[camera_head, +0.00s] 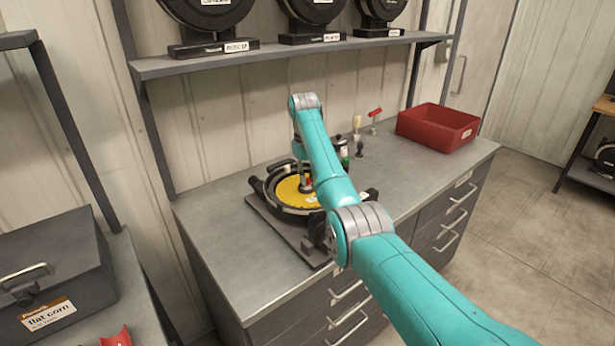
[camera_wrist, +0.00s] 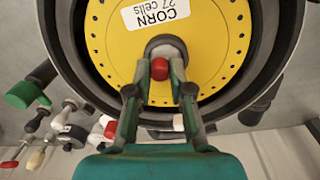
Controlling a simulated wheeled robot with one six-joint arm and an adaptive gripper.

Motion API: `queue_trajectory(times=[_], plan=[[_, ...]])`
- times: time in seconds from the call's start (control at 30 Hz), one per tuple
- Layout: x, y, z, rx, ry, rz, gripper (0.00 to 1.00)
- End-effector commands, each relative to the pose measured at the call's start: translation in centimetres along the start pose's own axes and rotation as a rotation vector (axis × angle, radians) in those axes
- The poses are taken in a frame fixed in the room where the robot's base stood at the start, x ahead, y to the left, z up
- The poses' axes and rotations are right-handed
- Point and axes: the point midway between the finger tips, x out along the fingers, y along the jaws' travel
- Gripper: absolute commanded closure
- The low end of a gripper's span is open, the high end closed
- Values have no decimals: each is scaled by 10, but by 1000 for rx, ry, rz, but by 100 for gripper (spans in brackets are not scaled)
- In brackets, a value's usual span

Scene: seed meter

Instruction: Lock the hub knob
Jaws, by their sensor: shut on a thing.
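The seed meter (camera_head: 262,208) lies on the workbench with a yellow seed disc (camera_head: 288,190) facing up in its black round housing. The disc also fills the top of the wrist view (camera_wrist: 105,40) and carries a white label reading CORN 27 cells. A grey hub sits at its centre (camera_wrist: 163,42). The red hub knob (camera_wrist: 160,69) shows between my fingertips at the hub. My gripper (camera_wrist: 160,75) is shut on the knob. The arm hides part of the meter in the head view, and I cannot tell how the knob is turned.
A red bin (camera_head: 438,127) stands at the back right of the workbench (camera_head: 215,240). Small hand tools (camera_head: 358,130) stand behind the meter. A shelf (camera_head: 270,52) above holds several black round units. A grey case (camera_head: 50,265) sits at the left. The bench's left part is clear.

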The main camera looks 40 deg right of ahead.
Motion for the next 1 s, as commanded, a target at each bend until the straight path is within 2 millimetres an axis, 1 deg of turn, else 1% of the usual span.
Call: queue_trajectory(times=[0.03, 0.07, 0.1, 0.13, 0.43, 0.57, 0.77, 1.0], plan=[[1, 0, 0, 0, -2, -1, 74], [1, 0, 0, 0, -2, -1, 67], [1, 0, 0, 0, -2, -1, 57], [1, 0, 0, -1, -1, -1, 54], [0, 0, 0, -4, 0, 0, 54], [0, 0, 0, -39, 2, 0, 54], [0, 0, 0, -189, 11, 0, 54], [0, 0, 0, -424, 23, 0, 54]])
